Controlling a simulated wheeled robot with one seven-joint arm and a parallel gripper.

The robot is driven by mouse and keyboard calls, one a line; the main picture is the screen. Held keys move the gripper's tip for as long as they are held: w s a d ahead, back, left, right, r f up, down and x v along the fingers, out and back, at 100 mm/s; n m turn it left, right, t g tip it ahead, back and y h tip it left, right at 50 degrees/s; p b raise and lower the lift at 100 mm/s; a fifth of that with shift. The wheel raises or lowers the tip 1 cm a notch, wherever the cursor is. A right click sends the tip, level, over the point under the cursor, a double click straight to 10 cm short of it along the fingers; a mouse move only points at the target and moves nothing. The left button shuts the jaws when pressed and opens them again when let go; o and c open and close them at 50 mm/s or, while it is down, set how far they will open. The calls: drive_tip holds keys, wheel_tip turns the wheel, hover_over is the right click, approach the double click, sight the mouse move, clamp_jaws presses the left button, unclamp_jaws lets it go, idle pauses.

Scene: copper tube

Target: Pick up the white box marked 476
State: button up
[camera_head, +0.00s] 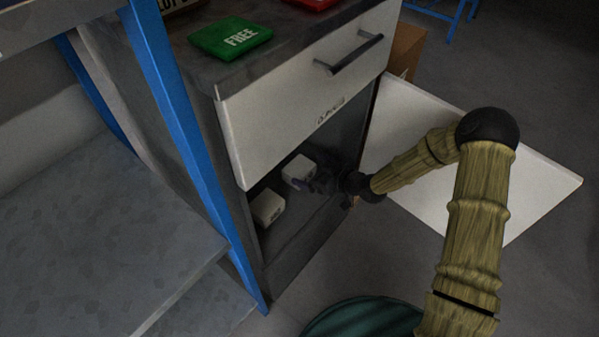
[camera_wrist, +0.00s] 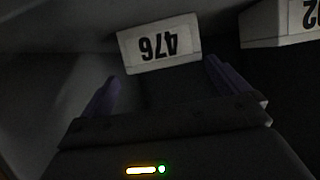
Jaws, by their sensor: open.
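The white box marked 476 (camera_wrist: 160,47) shows in the wrist view, its label upside down, just beyond and between my fingertips. In the head view a white box at the back (camera_head: 299,168) sits inside the open cabinet, right by my gripper; its label is not readable there. My gripper (camera_head: 304,186) reaches into the cabinet. In the wrist view its two purple fingers (camera_wrist: 163,82) are spread apart with nothing between them. I cannot tell whether a fingertip touches the box.
A second white box (camera_head: 267,207) stands to the left in the cabinet; in the wrist view a box (camera_wrist: 279,22) at upper right ends in 2. A drawer front (camera_head: 306,95) hangs above the opening. The white door (camera_head: 540,185) is swung open beside my arm.

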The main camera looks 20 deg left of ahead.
sight(301, 168)
drive_tip(key=b+x, duration=0.2)
drive_tip(key=x, duration=0.1)
drive_tip(key=b+x, duration=0.1)
drive_tip(key=shift+s+a+f, duration=0.2)
drive_tip(key=shift+s, duration=0.05)
drive_tip(key=shift+w+a, duration=0.15)
drive_tip(key=shift+a, duration=0.25)
drive_tip(key=shift+c, duration=0.2)
drive_tip(key=c, duration=1.1)
